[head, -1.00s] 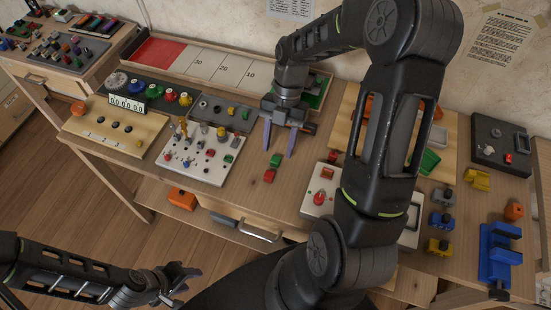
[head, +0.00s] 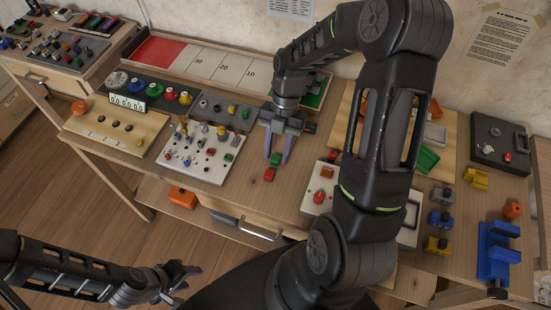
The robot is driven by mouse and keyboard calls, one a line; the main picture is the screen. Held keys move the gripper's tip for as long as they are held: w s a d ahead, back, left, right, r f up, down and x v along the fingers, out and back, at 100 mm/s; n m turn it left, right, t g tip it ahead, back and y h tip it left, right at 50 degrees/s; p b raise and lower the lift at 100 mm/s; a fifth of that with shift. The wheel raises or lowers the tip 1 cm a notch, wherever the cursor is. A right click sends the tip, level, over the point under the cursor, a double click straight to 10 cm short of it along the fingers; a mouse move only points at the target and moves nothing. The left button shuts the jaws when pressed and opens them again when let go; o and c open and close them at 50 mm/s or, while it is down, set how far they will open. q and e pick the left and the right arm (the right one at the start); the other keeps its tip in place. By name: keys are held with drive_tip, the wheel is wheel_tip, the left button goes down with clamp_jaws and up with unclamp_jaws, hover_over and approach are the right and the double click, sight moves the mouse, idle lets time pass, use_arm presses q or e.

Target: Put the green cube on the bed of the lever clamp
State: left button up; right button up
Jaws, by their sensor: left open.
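The green cube (head: 275,160) lies on the workbench behind a red block (head: 269,175). My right gripper (head: 277,157) points down over the green cube, with one finger on each side of it. Its fingers are apart, and I see no clear contact with the cube. My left gripper (head: 182,274) is open and empty, low at the left in front of the bench. A blue fixture (head: 496,258) stands at the bench's right front; it may be the lever clamp, but I cannot tell for certain.
A white peg panel (head: 205,155) stands left of my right gripper. A white panel with a red button (head: 319,198) is to its right, partly behind my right arm. Small yellow and blue fixtures (head: 440,219) stand farther right. Bare bench lies around the red block.

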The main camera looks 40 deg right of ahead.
clamp_jaws()
idle(0.4)
wheel_tip(320, 180, up, 10)
drive_tip(key=b, duration=0.1)
idle(0.4)
idle(0.4)
